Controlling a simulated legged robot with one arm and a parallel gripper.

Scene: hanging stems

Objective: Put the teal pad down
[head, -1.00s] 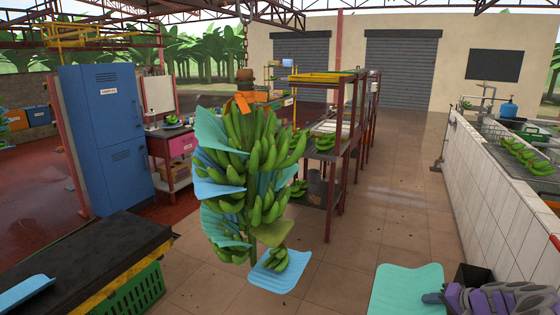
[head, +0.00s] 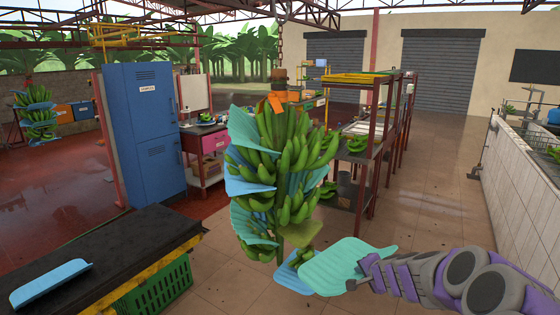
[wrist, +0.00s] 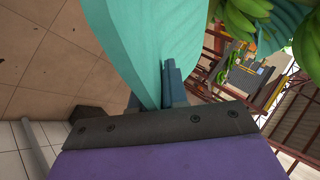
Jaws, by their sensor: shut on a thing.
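The teal pad (head: 343,263) is a ribbed, curved sheet held in front of the lower right of the hanging banana bunch (head: 283,165). My gripper (head: 362,272) is shut on its right edge. In the wrist view the teal pad (wrist: 140,45) rises from between the jaws, with one dark finger (wrist: 173,85) showing in front of it. Blue and teal pads (head: 247,165) stick out between the hands of the bunch. A light blue pad (head: 50,283) lies on the black-topped table at the lower left.
The black-topped table (head: 110,255) has a bare middle and far end, with a green crate (head: 155,292) beneath it. A metal rack (head: 370,140) stands behind the bunch. A tiled wash tank (head: 515,190) is at the right. Tiled floor lies open between them.

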